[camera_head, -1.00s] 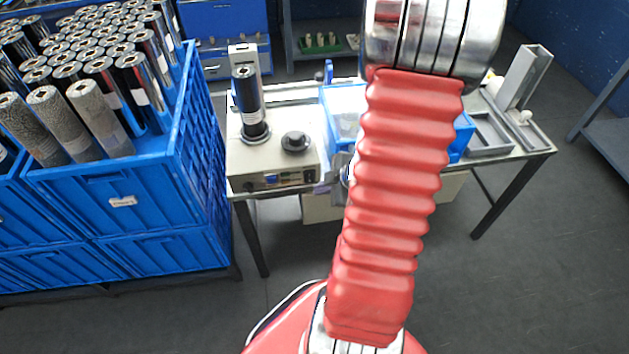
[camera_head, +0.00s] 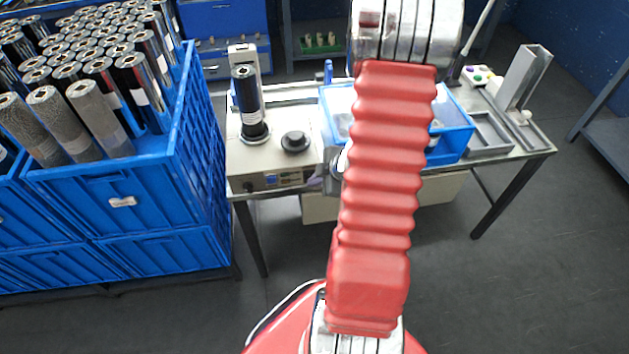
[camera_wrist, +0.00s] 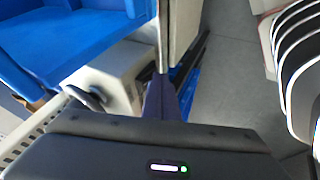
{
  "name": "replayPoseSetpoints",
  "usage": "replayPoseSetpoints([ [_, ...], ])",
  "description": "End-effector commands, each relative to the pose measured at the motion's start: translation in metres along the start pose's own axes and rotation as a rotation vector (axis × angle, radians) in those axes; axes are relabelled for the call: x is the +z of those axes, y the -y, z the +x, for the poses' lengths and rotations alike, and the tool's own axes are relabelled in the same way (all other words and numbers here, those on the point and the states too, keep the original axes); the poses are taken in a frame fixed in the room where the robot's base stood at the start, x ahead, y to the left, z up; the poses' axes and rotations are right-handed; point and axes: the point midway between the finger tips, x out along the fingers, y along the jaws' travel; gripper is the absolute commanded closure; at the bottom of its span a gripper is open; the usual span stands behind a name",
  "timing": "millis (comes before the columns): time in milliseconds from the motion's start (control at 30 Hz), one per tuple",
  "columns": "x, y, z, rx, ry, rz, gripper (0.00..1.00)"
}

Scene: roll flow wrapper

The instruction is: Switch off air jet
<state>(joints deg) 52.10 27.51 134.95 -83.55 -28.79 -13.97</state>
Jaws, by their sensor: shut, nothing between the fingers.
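A beige wrapper machine (camera_head: 250,155) stands at the left end of the table. A dark roll (camera_head: 247,100) stands upright on it, with a black round knob-like part (camera_head: 295,141) to the right. My gripper (camera_head: 317,183) is shut and empty at the right end of this panel, partly hidden by my red arm. Its narrow dark fingers (camera_wrist: 163,90) show in the wrist view beside a pale box-like body. I cannot tell whether they touch the panel.
A blue bin (camera_head: 455,140) stands on the table right of the machine, behind my arm. A grey tray (camera_head: 488,137) and an upright grey channel (camera_head: 525,75) are at the right. Blue crates (camera_head: 120,195) with several rolls stand left. Floor (camera_head: 520,270) at the right is clear.

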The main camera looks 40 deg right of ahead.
Motion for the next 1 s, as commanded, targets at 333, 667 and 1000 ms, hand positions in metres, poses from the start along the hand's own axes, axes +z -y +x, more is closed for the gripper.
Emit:
replayPoseSetpoints([
  [333,0.001,-0.002,0.003,0.0,0.0,0.0,1.0],
  [667,-0.003,-0.007,-0.005,0.002,0.0,-0.002,1.0],
  [1000,-0.006,-0.009,-0.011,0.001,0.0,0.0,1.0],
])
